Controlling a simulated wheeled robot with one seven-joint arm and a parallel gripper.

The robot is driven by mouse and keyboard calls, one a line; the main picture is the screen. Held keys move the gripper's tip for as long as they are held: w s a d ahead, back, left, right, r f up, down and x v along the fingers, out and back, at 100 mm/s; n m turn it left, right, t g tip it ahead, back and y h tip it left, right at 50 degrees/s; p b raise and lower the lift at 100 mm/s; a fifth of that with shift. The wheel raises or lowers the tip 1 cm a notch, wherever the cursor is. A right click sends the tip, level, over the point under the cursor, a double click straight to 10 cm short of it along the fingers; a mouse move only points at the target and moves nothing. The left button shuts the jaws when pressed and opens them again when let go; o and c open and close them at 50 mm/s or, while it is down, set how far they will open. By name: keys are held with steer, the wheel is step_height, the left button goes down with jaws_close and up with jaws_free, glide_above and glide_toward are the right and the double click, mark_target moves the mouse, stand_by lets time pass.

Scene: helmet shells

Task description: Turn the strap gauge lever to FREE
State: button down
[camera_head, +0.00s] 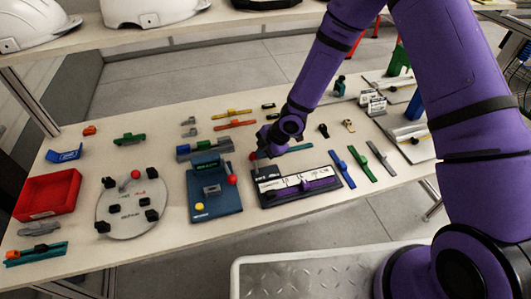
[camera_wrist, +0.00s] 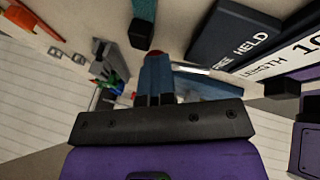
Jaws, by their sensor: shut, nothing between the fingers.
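The strap gauge (camera_head: 312,196) is a dark board with white label strips and a purple strap (camera_head: 318,185) along it, on the table. In the wrist view its dark block (camera_wrist: 235,35) reads FREE and HELD, beside a white LENGTH scale (camera_wrist: 285,60). My gripper (camera_head: 262,154) is at the gauge's far left corner, shut and empty; its fingers show in the wrist view (camera_wrist: 154,78). A red knob (camera_head: 252,156) is close by the fingertips, and a red tip (camera_wrist: 155,53) shows just beyond them. The lever's setting cannot be told; the fingers partly hide it.
A blue fixture (camera_head: 225,198) with a red ball stands left of the gauge. Further left are a round grey plate (camera_head: 130,215) and a red tray (camera_head: 45,198). White helmet shells (camera_head: 150,10) sit on the back shelf.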

steer(key=shift+w+a, duration=0.1)
steer(key=shift+a, duration=0.25)
stand_by(0.5)
